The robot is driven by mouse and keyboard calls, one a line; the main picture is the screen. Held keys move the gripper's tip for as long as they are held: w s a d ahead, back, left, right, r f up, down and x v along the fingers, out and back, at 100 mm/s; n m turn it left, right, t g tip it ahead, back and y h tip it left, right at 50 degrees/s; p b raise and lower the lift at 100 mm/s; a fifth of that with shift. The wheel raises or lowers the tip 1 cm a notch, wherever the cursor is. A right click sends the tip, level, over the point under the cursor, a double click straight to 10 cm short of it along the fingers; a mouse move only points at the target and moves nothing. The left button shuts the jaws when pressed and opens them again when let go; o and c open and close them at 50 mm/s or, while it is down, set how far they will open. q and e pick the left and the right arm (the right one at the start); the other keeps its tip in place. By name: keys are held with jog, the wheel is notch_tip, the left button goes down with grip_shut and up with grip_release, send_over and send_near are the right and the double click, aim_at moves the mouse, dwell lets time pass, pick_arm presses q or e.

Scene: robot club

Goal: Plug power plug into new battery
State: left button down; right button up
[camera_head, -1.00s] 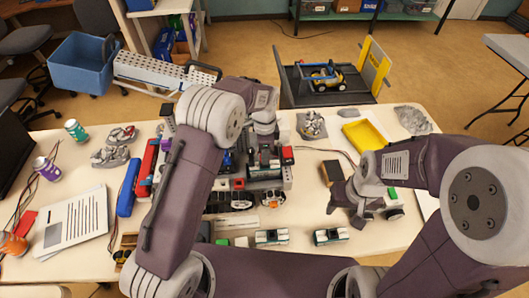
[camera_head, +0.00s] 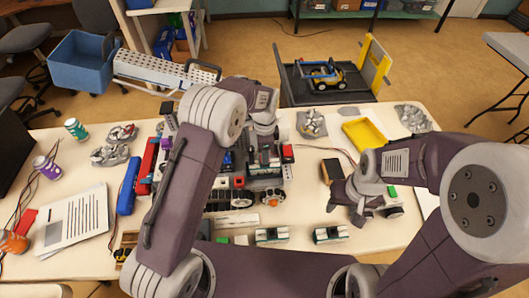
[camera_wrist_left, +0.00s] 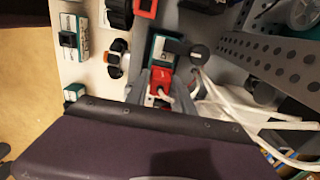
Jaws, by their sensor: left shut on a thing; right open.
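My left gripper (camera_wrist_left: 160,88) is shut on the red power plug (camera_wrist_left: 160,76), which has white cables. The plug is right up against the end of a teal and black battery (camera_wrist_left: 168,48) in the left wrist view. I cannot tell whether it is seated. In the head view my left gripper (camera_head: 266,136) is over the robot (camera_head: 275,178) on the table, and the plug is hard to make out there. The battery (camera_head: 263,156) is in the robot's body. My right gripper (camera_head: 340,208) is open, low over the right part of the table.
Two more teal and white batteries, the left one (camera_head: 272,236) and the right one (camera_head: 330,235), lie near the front edge. A yellow tray (camera_head: 364,135) is at the back right. A blue bar (camera_head: 128,187) and papers (camera_head: 72,222) lie left. A perforated grey beam (camera_wrist_left: 270,58) is beside the plug.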

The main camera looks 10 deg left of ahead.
pick_arm(q)
jog(key=shift+f, duration=0.4)
dwell(0.3)
jog(key=shift+s, duration=0.1)
dwell(0.6)
jog(key=c, duration=1)
grip_release()
notch_tip(320, 180, up, 6)
jog(key=p, duration=0.6)
jog(key=shift+r, duration=0.1)
